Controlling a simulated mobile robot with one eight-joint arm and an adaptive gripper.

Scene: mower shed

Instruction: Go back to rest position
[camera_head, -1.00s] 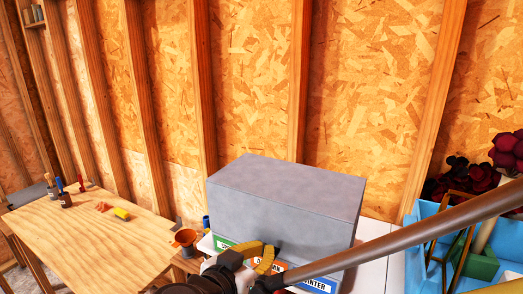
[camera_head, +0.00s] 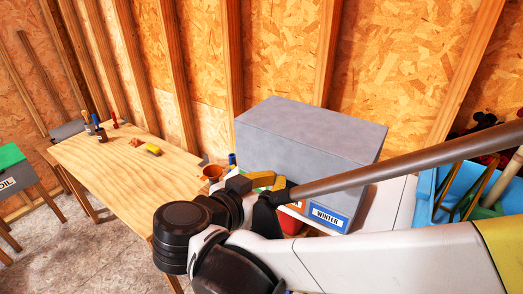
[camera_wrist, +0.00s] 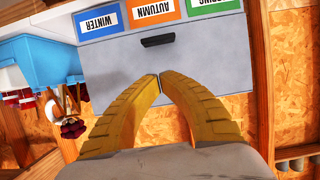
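My gripper (camera_head: 266,180) has yellow ribbed fingers. It is in front of a grey box (camera_head: 310,140) in the head view, with my white and black arm reaching in from the lower right. In the wrist view the two fingertips (camera_wrist: 160,76) meet with nothing between them. They point at the grey drawer front (camera_wrist: 205,50), which shows upside down with a dark handle (camera_wrist: 157,40). The fingertips appear apart from the handle. The drawer looks closed. My arm hides part of the box's lower front in the head view.
A wooden table (camera_head: 120,165) with small items stands at the left, and an orange pot (camera_head: 212,172) is by the box. A blue bin (camera_head: 430,200) stands at the right. A long brown rod (camera_head: 400,160) crosses near my arm. Floor (camera_head: 70,250) is clear at lower left.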

